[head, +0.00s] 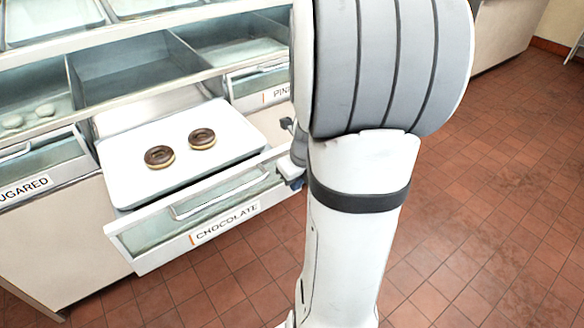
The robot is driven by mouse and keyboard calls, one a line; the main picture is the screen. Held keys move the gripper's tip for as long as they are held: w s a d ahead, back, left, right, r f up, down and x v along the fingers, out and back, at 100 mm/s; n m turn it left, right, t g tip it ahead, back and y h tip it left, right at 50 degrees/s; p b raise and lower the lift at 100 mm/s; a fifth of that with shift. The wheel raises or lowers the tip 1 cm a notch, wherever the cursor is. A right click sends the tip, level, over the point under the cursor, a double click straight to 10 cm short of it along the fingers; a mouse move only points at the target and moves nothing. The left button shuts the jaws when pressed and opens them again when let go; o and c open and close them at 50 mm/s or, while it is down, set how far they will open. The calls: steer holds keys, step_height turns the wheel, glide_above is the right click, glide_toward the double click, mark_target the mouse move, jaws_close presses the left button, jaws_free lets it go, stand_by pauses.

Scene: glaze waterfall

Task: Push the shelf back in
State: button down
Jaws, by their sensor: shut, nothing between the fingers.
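The shelf labelled CHOCOLATE (145,262) is a drawer standing pulled out from the cabinet, with a clear front and a long handle (220,194). A white tray (128,188) lies in it with two chocolate-topped doughnuts, one on the left (159,157) and one on the right (202,138). My gripper (288,171) is at the right end of the drawer front, partly hidden behind my arm. It is shut and holds nothing. I cannot tell whether it touches the drawer.
The SUGARED drawer (40,175) on the left and a drawer labelled PIN... (262,84) on the right sit further back in the cabinet. Open compartments (135,75) are above. Red tiled floor (480,190) is clear on the right.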

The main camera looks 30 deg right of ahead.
steer(key=shift+w+a+f, duration=0.1)
steer(key=shift+w+f, duration=0.05)
steer(key=shift+w, duration=0.9)
steer(key=shift+w+f, duration=0.15)
steer(key=shift+w, duration=0.9)
steer(key=shift+a, duration=0.1)
